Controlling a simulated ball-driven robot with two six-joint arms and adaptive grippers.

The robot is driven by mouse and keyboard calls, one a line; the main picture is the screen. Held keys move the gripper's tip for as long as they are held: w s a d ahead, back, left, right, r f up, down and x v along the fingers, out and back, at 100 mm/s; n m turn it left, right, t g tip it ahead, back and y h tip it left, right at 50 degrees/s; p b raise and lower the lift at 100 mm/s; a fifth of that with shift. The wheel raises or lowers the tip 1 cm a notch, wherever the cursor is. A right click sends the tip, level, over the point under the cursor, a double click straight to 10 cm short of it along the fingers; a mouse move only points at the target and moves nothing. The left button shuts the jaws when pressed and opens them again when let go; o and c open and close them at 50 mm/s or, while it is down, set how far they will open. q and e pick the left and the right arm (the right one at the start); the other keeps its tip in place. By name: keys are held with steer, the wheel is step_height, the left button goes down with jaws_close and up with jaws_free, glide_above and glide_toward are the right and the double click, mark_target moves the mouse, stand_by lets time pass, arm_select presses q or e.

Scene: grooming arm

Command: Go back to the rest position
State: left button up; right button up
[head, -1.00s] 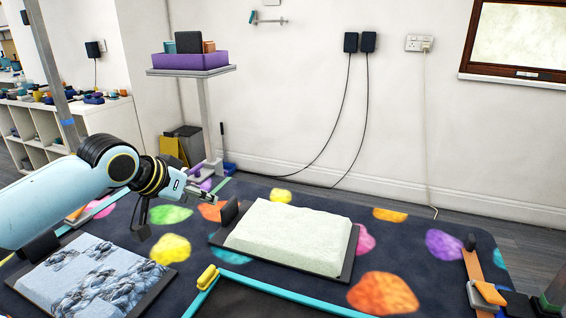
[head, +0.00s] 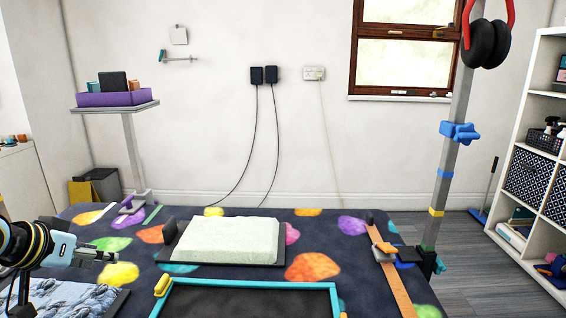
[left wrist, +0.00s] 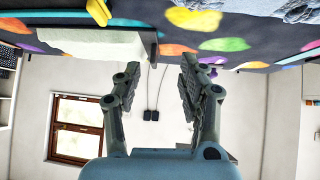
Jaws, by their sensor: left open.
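My left gripper (head: 62,262) is at the lower left of the head view, above the blue textured slab (head: 62,298) and left of the pale green slab. In the left wrist view my left gripper (left wrist: 158,82) has its two fingers spread with nothing between them. My right gripper is not in view.
A dark table mat (head: 335,232) with coloured blobs carries a pale green slab (head: 228,239) on a black board, a teal-edged tray (head: 250,286) and an orange strip (head: 392,275). A post (head: 447,185) with headphones (head: 485,43) stands at right. Shelves (head: 535,170) are beyond it.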

arm_select(q)
steer(key=s+d+f+g, duration=0.1)
steer(key=s+d, duration=0.1)
steer(key=s, duration=0.2)
steer(key=s+d+f+m+g, duration=0.1)
steer(key=s+d+f, duration=0.1)
steer(key=s, duration=0.3)
steer(key=s+d+f, duration=0.1)
steer(key=s+d, duration=0.3)
steer(key=shift+s+d+f+g, duration=0.2)
steer(key=shift+s+g, duration=0.1)
steer(key=shift+g, duration=0.1)
steer(key=s+d+r+g+y, duration=0.2)
steer(key=s+d+g, duration=0.1)
steer(key=s, duration=1.2)
step_height(320, 180, down, 28)
steer(key=s+a+r+g, duration=0.1)
steer(key=s+a, duration=0.1)
steer(key=a, duration=0.1)
steer(key=s+f+g, duration=0.1)
steer(key=s+f, duration=1.4)
steer(key=s, duration=0.2)
steer(key=shift+s+a, duration=0.25)
steer(key=shift+s, duration=0.15)
